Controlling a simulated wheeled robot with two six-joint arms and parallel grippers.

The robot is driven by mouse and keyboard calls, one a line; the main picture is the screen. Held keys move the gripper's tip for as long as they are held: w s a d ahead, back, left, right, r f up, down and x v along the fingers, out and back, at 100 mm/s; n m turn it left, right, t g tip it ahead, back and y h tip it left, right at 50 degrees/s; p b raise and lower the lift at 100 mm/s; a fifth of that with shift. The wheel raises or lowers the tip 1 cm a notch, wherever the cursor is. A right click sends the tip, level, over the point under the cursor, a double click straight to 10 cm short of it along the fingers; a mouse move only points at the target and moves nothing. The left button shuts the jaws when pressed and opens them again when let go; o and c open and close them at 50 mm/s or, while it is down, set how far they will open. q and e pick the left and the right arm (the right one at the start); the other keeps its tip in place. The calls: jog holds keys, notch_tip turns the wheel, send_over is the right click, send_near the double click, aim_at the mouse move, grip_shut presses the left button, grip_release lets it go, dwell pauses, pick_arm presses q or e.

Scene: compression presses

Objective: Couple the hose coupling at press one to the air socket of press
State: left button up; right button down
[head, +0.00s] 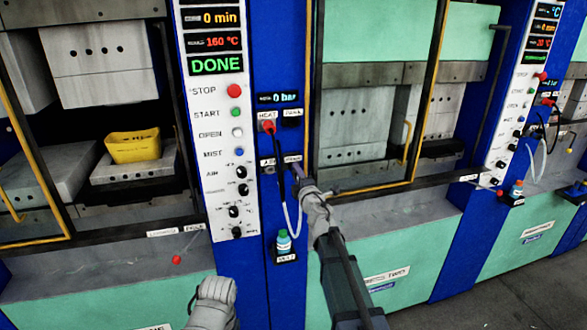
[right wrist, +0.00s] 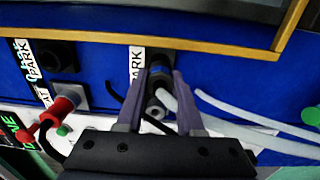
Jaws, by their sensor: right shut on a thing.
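The hose coupling (right wrist: 157,80), dark with a blue ring, is between the fingers of my right gripper (right wrist: 160,98), which is shut on it. The coupling lies in line with the lower black park socket (right wrist: 160,56), beside a PARK label; I cannot tell whether it is still seated. In the head view my right gripper (head: 299,178) is at press one's blue column, just right of the AIR label (head: 268,162). The air socket itself is hard to make out, largely hidden by my gripper in the wrist view. My left gripper's fingers do not show.
A red plug (head: 268,127) sits at HEAT, with an empty park socket (right wrist: 62,57) nearby. A pale hose (head: 287,215) hangs below my gripper beside a small bottle (head: 283,242). The control panel (head: 212,130) reads DONE. A yellow tub (head: 133,146) stands in the open press.

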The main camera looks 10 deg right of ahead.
jog(key=shift+s, duration=1.8)
dwell(0.4)
jog(key=s, duration=0.3)
jog(key=shift+s+d, duration=0.1)
jog(key=shift+s, duration=0.3)
dwell(0.4)
